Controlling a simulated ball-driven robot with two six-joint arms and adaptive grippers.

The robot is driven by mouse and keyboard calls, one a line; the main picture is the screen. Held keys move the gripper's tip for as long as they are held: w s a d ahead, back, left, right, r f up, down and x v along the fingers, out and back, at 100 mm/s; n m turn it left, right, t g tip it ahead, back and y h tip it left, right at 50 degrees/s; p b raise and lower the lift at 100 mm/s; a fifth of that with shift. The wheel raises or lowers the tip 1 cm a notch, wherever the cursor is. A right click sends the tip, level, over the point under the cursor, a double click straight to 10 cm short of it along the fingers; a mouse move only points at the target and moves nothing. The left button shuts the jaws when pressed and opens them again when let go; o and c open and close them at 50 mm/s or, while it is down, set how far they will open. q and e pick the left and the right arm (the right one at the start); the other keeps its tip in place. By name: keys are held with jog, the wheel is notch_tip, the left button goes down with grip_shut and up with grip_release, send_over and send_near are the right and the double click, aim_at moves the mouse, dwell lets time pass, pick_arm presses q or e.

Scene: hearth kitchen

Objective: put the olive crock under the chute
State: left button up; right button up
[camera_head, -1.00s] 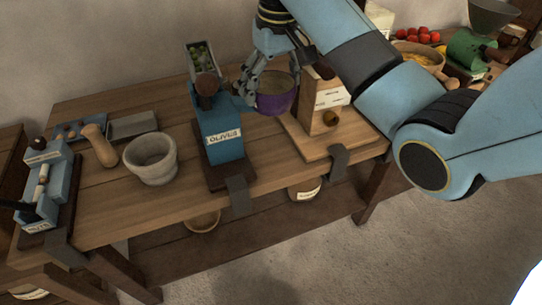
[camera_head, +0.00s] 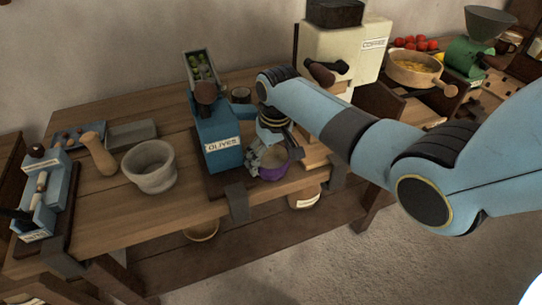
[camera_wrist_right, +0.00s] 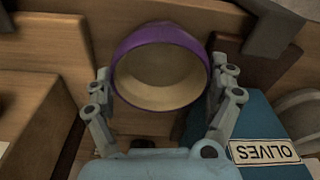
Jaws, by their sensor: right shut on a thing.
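A purple crock (camera_head: 274,173) with a cream inside is in my right gripper (camera_head: 264,158), at the front right of the blue olive machine. In the right wrist view the fingers (camera_wrist_right: 160,82) close on both sides of the crock (camera_wrist_right: 160,42), which looks empty. The blue machine (camera_head: 218,150) bears an OLIVES label and a tray of green olives (camera_head: 201,67) on top. Its side also shows in the right wrist view (camera_wrist_right: 262,118). I cannot make out its chute clearly. Whether the crock touches the board below is unclear. My left gripper is not in view.
A grey stone mortar (camera_head: 150,168) stands left of the olive machine. A blue device (camera_head: 45,190) is at the far left. A cream coffee machine (camera_head: 345,50) stands behind my right arm. The table's front edge is close to the crock. Table between mortar and olive machine is clear.

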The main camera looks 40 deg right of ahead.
jog(key=o, duration=1.2)
jog(key=shift+f, duration=0.1)
jog(key=r, duration=0.4)
jog(key=s+r+p, duration=0.1)
jog(key=r, duration=0.7)
jog(key=shift+s+r, duration=0.15)
jog(key=shift+s, duration=0.05)
